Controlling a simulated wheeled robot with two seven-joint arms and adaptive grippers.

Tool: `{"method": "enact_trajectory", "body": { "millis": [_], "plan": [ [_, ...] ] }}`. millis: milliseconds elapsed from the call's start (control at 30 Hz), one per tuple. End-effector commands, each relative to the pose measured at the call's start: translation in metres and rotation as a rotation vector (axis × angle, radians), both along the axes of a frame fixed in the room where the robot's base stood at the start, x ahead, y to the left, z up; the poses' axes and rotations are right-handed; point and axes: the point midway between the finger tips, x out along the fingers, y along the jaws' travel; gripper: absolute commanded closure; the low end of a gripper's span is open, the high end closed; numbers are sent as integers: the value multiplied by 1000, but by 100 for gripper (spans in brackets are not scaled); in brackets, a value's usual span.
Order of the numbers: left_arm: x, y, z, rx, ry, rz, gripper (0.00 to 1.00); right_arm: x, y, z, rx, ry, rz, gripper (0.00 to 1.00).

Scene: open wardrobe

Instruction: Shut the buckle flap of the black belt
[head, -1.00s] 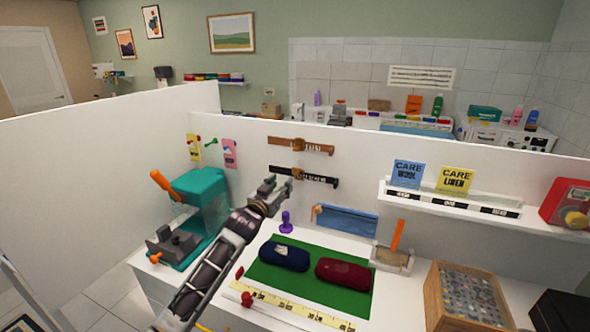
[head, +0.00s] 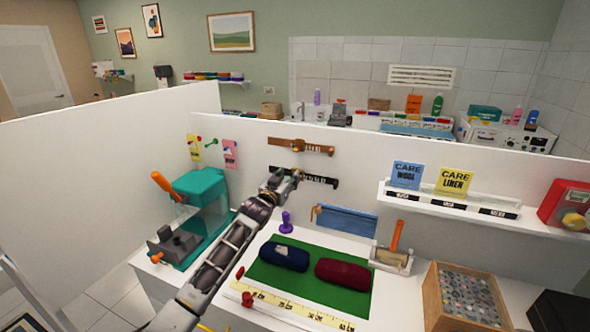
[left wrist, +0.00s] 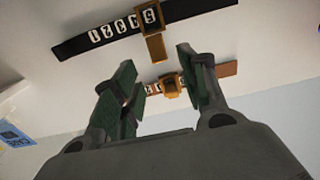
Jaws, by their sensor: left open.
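The black belt (head: 334,184) is fixed flat on the white partition, below a brown belt. In the head view my gripper covers its left part and buckle. In the left wrist view the black belt (left wrist: 75,47) runs across the top, with white number tags and a gold buckle (left wrist: 150,17). A brown-gold flap (left wrist: 156,47) sticks out from this buckle, standing open. My left gripper (head: 292,174) is open and empty in front of the belt. Its two fingers also show in the left wrist view (left wrist: 156,62), either side of the flap's line; I cannot tell whether they touch it.
The brown belt (head: 318,148) hangs just above, with its own buckle (left wrist: 171,85). Below lie a green mat (head: 335,293) with two cases, a purple stamp (head: 286,222) and a teal machine (head: 204,190). A white shelf (head: 480,213) juts out at right.

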Motion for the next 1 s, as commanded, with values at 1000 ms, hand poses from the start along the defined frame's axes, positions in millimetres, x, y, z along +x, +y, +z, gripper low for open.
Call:
{"method": "enact_trajectory", "body": {
  "millis": [1000],
  "plan": [
    [58,-19,1,1,0,0,57,0,0,8,0,0,0,60]
  ]
}}
